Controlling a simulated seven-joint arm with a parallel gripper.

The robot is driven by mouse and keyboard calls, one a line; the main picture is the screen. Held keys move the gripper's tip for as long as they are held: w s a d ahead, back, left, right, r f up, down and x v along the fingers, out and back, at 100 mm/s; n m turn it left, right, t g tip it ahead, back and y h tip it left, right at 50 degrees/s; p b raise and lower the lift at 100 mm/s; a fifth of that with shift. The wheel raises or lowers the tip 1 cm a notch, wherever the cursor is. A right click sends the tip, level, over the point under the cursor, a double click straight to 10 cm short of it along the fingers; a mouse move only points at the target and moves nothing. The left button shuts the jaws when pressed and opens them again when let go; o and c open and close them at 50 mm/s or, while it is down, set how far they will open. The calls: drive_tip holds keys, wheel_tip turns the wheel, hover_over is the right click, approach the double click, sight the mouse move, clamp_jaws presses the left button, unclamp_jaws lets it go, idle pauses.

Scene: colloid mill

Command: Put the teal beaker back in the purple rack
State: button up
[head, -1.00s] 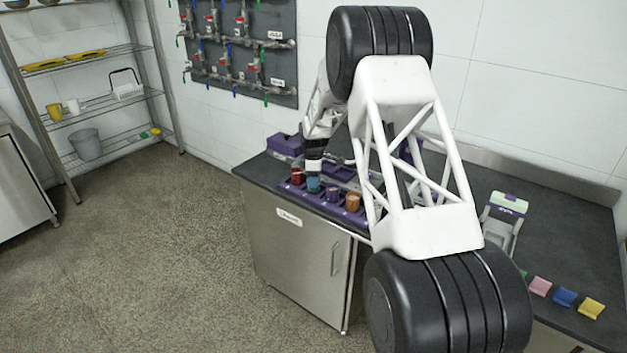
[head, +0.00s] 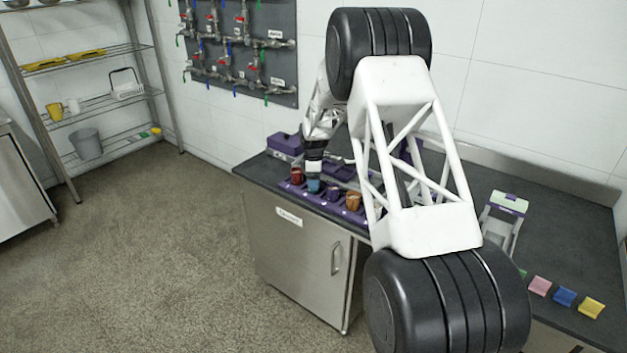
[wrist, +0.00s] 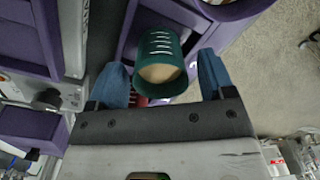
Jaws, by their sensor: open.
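The teal beaker (wrist: 158,82) shows in the wrist view with its open mouth facing the camera, tan inside and pale marks on its wall. My gripper (wrist: 161,75) is open, with one blue finger on each side of the beaker and a gap visible on the right. In the head view my gripper (head: 314,184) is low over the purple rack (head: 352,214), at the teal spot between the red and purple beakers. The fingers and beaker are too small there to separate. The beaker's base is hidden, so I cannot tell how deep it sits in the rack.
A red beaker (head: 297,175) stands left of my gripper; a purple beaker (head: 333,195) and an orange-brown one (head: 353,201) stand to its right. A purple box (head: 284,145) lies behind. Pink, blue and yellow pieces lie at the right of the dark counter (head: 560,230).

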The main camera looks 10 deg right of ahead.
drive_tip(key=shift+r, duration=0.1)
wheel_tip(320, 180, up, 12)
drive_tip(key=shift+w, duration=0.15)
idle(0.5)
idle(0.3)
idle(0.3)
drive_tip(key=s+d+r+m+t, duration=0.1)
drive_tip(key=s+r+m, duration=0.2)
drive_tip(key=s+r, duration=0.6)
drive_tip(key=s+d+r+m, duration=0.1)
drive_tip(key=s+r+m, duration=0.25)
drive_tip(key=s, duration=1.05)
drive_tip(key=s+d+r+m+t, duration=0.1)
drive_tip(key=s+r+m, duration=0.1)
drive_tip(key=s+r, duration=0.7)
drive_tip(key=s+f+m, duration=0.3)
drive_tip(key=s+m, duration=0.1)
drive_tip(key=s, duration=1.3)
drive_tip(key=s+d+f+m, duration=0.1)
drive_tip(key=s+m, duration=0.3)
drive_tip(key=s, duration=1.3)
drive_tip(key=shift+f+t, duration=0.4)
drive_tip(key=shift+f, duration=0.5)
